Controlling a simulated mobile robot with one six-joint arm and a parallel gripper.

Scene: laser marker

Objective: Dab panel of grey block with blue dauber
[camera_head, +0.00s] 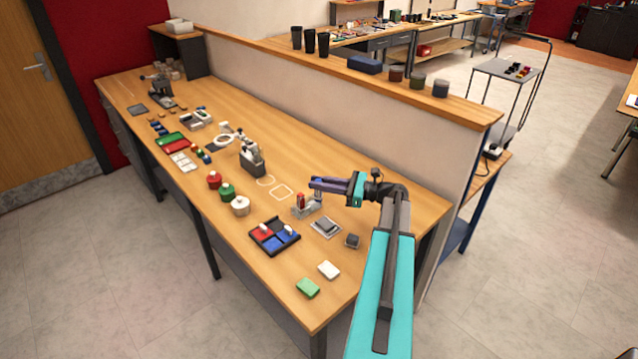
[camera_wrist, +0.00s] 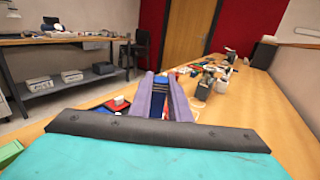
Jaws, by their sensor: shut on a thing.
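My gripper (camera_head: 322,184) reaches left over the bench, above and just right of a small grey stand (camera_head: 308,208) that holds a red piece. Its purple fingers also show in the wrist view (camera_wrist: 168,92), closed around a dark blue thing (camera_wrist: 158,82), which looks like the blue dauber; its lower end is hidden. A grey block (camera_head: 325,226) lies flat on a pale base below the gripper. A smaller dark grey block (camera_head: 352,241) sits to its right. I cannot tell which one has the panel.
A black tray (camera_head: 259,246) with red and blue pads and white-topped pieces lies left of the grey blocks. White (camera_head: 329,270) and green (camera_head: 307,288) blocks lie near the front edge. Red, green and white pots stand further left. A low wall (camera_head: 430,135) runs behind the bench.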

